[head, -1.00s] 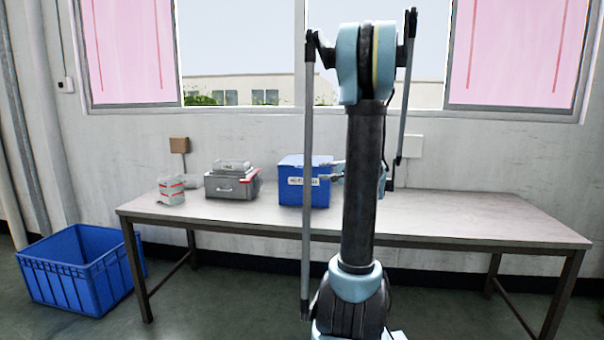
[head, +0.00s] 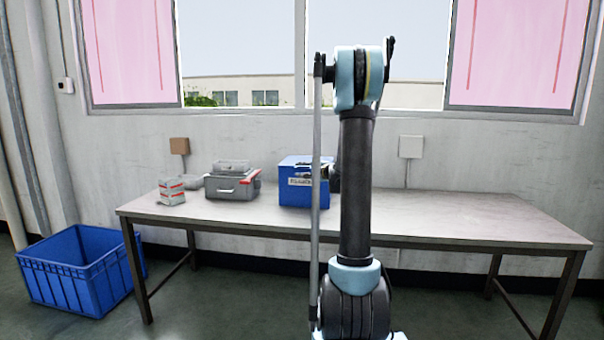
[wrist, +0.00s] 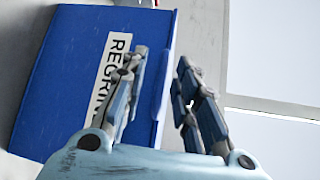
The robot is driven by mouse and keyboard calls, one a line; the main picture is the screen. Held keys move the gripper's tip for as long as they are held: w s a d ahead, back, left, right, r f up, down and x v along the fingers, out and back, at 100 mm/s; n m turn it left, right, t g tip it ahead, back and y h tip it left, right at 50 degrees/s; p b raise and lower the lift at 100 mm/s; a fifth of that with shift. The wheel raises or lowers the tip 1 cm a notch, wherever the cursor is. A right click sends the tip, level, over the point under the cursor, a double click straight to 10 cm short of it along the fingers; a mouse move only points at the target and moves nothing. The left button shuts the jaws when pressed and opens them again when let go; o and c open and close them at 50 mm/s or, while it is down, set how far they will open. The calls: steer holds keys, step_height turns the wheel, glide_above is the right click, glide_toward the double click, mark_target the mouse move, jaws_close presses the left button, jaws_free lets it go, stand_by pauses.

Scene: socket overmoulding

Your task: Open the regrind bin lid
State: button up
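The regrind bin (head: 290,195) is a blue box with a white label, standing on the table in the head view; its right side is partly hidden by my arm. In the wrist view the bin (wrist: 60,75) appears turned, with its label reading "REGRIN". The lid looks closed. A blue lip (wrist: 163,90) juts from the bin's edge. My gripper (wrist: 162,60) is open, one finger over the label side and the other beyond the lip. The lip shows between the fingers; I cannot tell whether they touch it.
The table (head: 450,220) also holds a grey case (head: 228,186) with a clear tray on top, and a white-and-red box (head: 171,191). An empty blue crate (head: 75,270) stands on the floor at left. The table's right half is clear.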

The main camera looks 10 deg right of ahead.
steer(key=shift+w+a+f, duration=0.1)
steer(key=shift+w+a, duration=0.2)
steer(key=shift+w, duration=0.2)
jaws_close()
steer(key=shift+a, duration=0.1)
